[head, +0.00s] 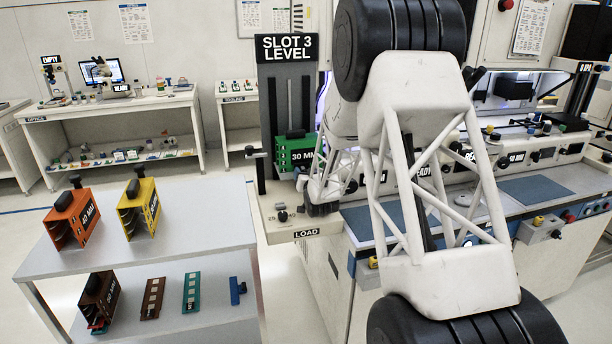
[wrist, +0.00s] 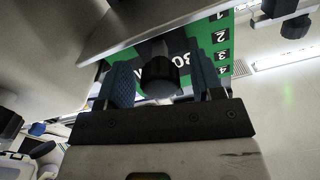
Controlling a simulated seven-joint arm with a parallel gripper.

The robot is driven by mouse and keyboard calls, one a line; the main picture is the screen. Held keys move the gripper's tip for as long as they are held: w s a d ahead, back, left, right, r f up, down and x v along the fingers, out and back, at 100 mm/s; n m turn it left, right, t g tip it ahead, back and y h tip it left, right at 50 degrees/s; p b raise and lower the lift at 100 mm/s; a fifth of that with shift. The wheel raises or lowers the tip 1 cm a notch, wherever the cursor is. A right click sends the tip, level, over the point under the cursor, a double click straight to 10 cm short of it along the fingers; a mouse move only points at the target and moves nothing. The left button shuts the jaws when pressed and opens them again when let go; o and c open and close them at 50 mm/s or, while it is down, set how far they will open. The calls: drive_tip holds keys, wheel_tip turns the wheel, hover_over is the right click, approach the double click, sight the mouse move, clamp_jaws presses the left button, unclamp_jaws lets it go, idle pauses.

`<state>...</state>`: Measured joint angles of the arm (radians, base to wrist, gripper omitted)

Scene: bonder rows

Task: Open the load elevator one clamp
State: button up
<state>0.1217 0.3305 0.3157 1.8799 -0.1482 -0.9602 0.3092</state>
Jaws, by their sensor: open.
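The load elevator (head: 289,110) is a dark column with a SLOT 3 LEVEL sign, behind a LOAD-labelled base. A green 30 MM magazine (head: 295,153) stands in it, and its numbered green face (wrist: 222,45) fills the top of the wrist view. My gripper (wrist: 165,80) is open, with blue-padded fingers either side of a dark round knob (wrist: 160,77) in front of the magazine. I cannot tell whether the pads touch the knob, or whether it is the clamp's. In the head view my arm hides most of this spot.
A grey plate edge (wrist: 150,28) crosses close above my fingers. A black knob (head: 282,215) sits on the LOAD base. At left, a cart (head: 180,230) carries orange and yellow magazines on top, with a brown magazine and strips below. The bonder bench stands at right behind my arm.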

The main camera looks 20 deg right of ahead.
drive_tip(key=shift+c, duration=0.4)
clamp_jaws()
drive_tip(key=shift+s, duration=1.25)
drive_tip(key=shift+o, duration=0.4)
unclamp_jaws()
drive_tip(key=shift+s, duration=0.15)
drive_tip(key=s, duration=0.7)
drive_tip(key=shift+s, duration=0.25)
drive_tip(key=shift+r, duration=0.1)
